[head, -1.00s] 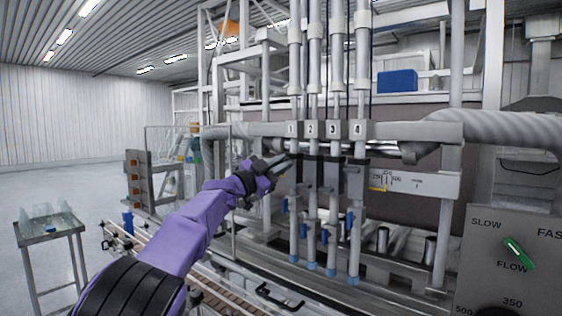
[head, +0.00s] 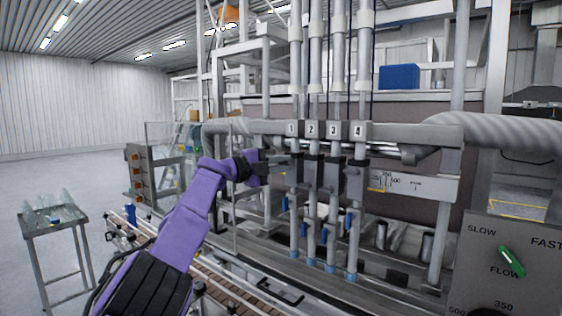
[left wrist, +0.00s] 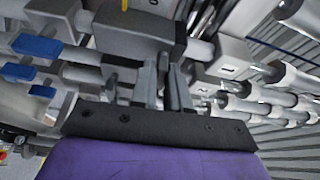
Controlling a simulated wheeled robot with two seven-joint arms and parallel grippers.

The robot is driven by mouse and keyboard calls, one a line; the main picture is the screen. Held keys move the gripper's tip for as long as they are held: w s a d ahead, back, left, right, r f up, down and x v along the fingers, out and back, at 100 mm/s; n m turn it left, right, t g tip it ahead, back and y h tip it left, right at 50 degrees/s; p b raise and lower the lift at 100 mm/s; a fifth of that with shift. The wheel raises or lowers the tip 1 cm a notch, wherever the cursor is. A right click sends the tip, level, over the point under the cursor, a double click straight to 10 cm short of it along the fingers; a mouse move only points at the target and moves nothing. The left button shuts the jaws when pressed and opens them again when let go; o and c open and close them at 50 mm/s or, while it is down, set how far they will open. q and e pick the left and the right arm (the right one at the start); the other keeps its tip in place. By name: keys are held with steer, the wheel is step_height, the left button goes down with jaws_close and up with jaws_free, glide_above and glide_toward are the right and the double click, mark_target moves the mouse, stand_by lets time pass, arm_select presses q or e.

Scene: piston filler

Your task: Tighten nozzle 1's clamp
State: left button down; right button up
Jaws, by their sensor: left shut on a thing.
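Nozzle 1 (head: 293,90) is the leftmost of the upright nozzle tubes, under the plate marked 1 (head: 291,129). My left gripper (head: 283,165) reaches in from the left to nozzle 1's clamp, just below that plate. The dark clamp blocks of the other nozzles (head: 333,173) stand to the right. My right gripper is not in view.
Blue valve handles (head: 285,204) hang on the nozzles below the clamps. A conveyor (head: 210,275) runs along the front. A panel with a green knob (head: 511,261) stands at right. A small table (head: 52,228) with bottles is at far left, with open floor around it.

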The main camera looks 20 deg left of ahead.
arm_select(q)
steer(key=shift+m, duration=0.5)
steer(key=c, duration=1.2)
jaws_free()
steer(key=b+v, duration=0.7)
steer(key=v, duration=0.3)
steer(key=shift+s+a+r+b, duration=0.2)
steer(key=shift+s+a+b, duration=0.05)
steer(key=shift+b, duration=0.1)
